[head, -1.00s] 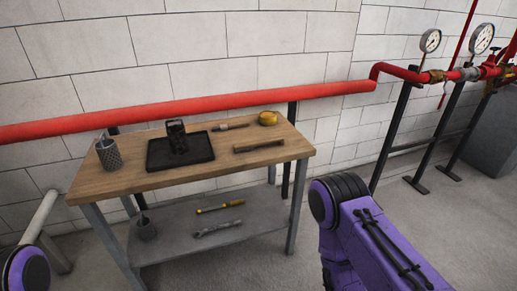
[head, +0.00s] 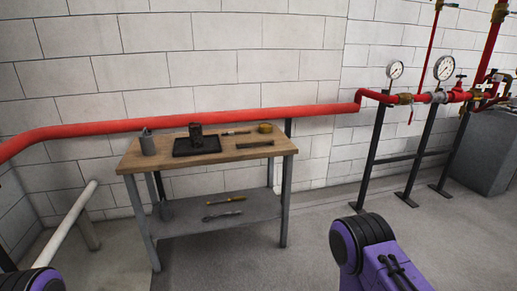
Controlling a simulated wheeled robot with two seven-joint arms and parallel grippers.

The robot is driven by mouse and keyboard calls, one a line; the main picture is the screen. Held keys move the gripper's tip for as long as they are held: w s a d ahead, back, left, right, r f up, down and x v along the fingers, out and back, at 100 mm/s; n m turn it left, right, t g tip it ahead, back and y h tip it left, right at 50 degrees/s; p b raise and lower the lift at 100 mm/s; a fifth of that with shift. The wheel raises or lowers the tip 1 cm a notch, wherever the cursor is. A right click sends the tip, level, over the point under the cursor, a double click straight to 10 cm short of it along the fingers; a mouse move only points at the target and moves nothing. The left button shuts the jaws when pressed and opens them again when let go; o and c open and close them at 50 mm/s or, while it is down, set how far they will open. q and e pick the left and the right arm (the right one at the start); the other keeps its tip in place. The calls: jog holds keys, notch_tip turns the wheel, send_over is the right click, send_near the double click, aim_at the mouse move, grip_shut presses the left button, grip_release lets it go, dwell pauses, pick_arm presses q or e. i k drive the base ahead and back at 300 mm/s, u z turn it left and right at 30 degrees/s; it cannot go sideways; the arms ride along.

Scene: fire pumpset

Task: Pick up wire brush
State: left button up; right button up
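A long, thin brown tool (head: 255,144) lies flat near the front right of the wooden tabletop (head: 225,153); it looks like the wire brush, but its bristles are too small to make out. A second slim tool (head: 237,133) lies behind it, right of a black tray. Neither of my grippers is in view. Only purple and black links of my arms show at the bottom left and bottom right, well short of the table.
The table also holds a grey cup (head: 147,143), a black tray (head: 197,149) with a dark object, and a yellow round item (head: 265,128). Tools lie on the lower shelf (head: 185,222). A red pipe (head: 230,117) runs behind. Open floor (head: 300,235) lies in front and right.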

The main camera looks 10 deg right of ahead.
aim_at(241, 144)
jog(key=z, duration=0.65)
jog(key=i, duration=0.65)
jog(key=z, duration=0.9)
jog(key=i, duration=1.05)
jog(key=u, duration=0.4)
jog(key=i, duration=0.8)
jog(key=u, duration=0.75)
